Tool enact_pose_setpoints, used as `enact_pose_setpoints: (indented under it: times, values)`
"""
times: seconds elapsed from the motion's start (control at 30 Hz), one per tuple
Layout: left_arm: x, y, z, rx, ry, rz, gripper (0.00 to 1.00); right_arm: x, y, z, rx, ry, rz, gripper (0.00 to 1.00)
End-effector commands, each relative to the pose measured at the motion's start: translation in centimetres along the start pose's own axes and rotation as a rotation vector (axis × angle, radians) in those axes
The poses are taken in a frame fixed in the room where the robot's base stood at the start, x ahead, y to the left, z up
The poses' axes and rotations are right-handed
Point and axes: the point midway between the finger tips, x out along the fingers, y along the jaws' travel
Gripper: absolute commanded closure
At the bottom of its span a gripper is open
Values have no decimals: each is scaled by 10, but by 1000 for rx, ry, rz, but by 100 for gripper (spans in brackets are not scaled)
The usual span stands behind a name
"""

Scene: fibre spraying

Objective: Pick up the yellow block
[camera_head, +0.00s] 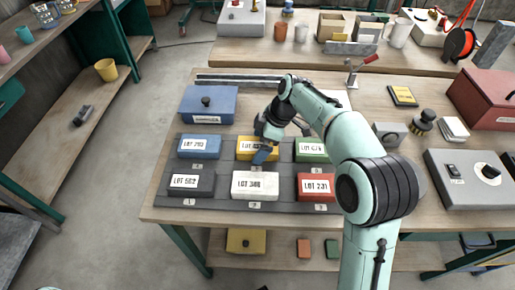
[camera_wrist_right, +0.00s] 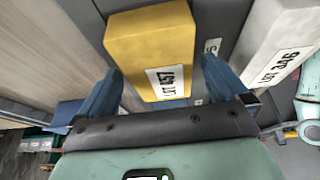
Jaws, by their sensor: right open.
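The yellow block (camera_head: 244,145) lies in the middle of the back row on a dark grey mat (camera_head: 223,170), partly hidden by my right gripper in the head view. It also shows at the top of the right wrist view (camera_wrist_right: 148,42), with a white label on its near part. My right gripper (camera_head: 261,146) is over the block's right part. In the right wrist view its two blue fingers (camera_wrist_right: 160,66) are apart, with the labelled end of the block between or just beyond them. I cannot tell whether they touch it. My left gripper is out of view.
Blue (camera_head: 199,146) and green (camera_head: 311,150) blocks flank the yellow one. Black (camera_head: 191,185), white (camera_head: 255,186) and red (camera_head: 316,187) blocks form the front row. A blue box (camera_head: 207,104) stands behind. My right arm crosses the table's right side.

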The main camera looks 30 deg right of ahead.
Motion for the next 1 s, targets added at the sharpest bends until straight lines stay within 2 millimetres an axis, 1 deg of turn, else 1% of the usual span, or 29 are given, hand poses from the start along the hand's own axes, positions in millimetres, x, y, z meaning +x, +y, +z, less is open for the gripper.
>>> enact_pose_setpoints:
  times: [0.07,0.27,0.37,0.4,0.47,0.5,0.53,0.83,1.0]
  values:
    - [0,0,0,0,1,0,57,4,0,0,0,-1,0,0]
    - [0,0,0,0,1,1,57,4,0,0,0,0,1,0]
    - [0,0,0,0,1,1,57,4,0,0,0,0,1,29]
    - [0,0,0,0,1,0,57,4,0,0,0,0,1,42]
    - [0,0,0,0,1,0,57,4,0,0,0,0,1,62]
    - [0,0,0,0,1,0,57,4,0,0,0,0,1,75]
    - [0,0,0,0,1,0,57,3,0,-1,-1,2,3,78]
    - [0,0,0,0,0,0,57,0,1,-2,-1,3,4,78]
    - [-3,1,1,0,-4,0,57,-14,1,-8,-1,4,5,78]
